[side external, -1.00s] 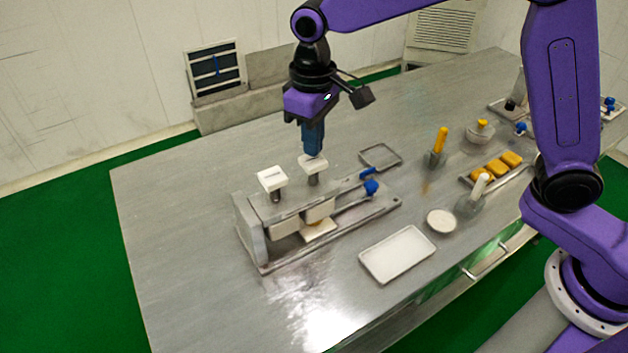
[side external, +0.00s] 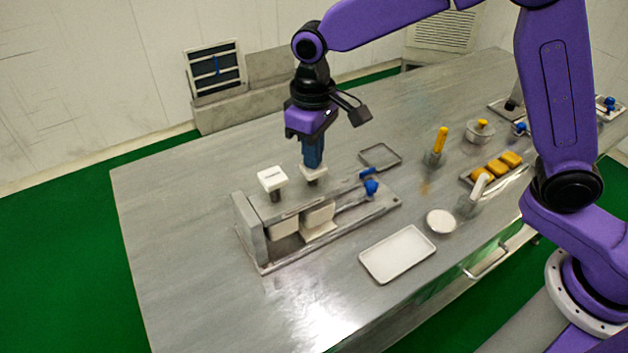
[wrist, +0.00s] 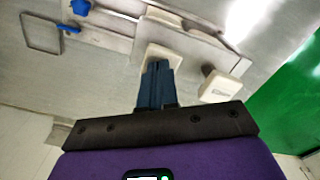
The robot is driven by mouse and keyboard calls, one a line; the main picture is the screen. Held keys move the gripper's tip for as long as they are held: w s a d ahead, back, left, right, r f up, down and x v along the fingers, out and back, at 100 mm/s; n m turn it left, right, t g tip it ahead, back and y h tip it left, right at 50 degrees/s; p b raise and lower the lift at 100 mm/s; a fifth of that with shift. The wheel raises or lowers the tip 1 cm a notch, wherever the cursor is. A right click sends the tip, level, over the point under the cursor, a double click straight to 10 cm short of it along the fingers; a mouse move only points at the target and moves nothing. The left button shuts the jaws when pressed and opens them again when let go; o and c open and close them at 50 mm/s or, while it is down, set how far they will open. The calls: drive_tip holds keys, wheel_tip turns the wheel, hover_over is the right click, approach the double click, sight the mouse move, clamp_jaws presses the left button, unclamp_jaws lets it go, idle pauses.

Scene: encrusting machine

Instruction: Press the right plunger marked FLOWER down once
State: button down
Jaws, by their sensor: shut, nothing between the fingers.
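The encrusting machine (side external: 335,222) stands on the steel table with two white square-capped plungers. My gripper (side external: 312,165) is shut and empty, pointing straight down with its blue fingertips on the cap of the right plunger (side external: 318,175). That cap sits low, close to the machine's top, with little of its stem showing. The left plunger (side external: 272,178) stands taller, its stem visible. In the wrist view the fingers (wrist: 158,66) cover part of the right cap (wrist: 152,52); the left cap (wrist: 220,86) is clear beside them. I cannot read FLOWER on the right cap.
A white tray (side external: 397,254), a round white dish (side external: 441,221) and yellow pieces (side external: 497,167) lie further right. The table left of the machine is clear.

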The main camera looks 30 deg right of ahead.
drive_tip(key=shift+f, duration=1.4)
drive_tip(key=shift+r, duration=4.6)
drive_tip(key=s+d+f+n, duration=0.2)
drive_tip(key=s+d+n, duration=0.1)
drive_tip(key=s+d, duration=0.7)
drive_tip(key=s+d+f+n, duration=0.2)
drive_tip(key=s+d, duration=0.9)
drive_tip(key=s, duration=0.6)
drive_tip(key=shift+f+n, duration=0.3)
drive_tip(key=shift+n, duration=0.5)
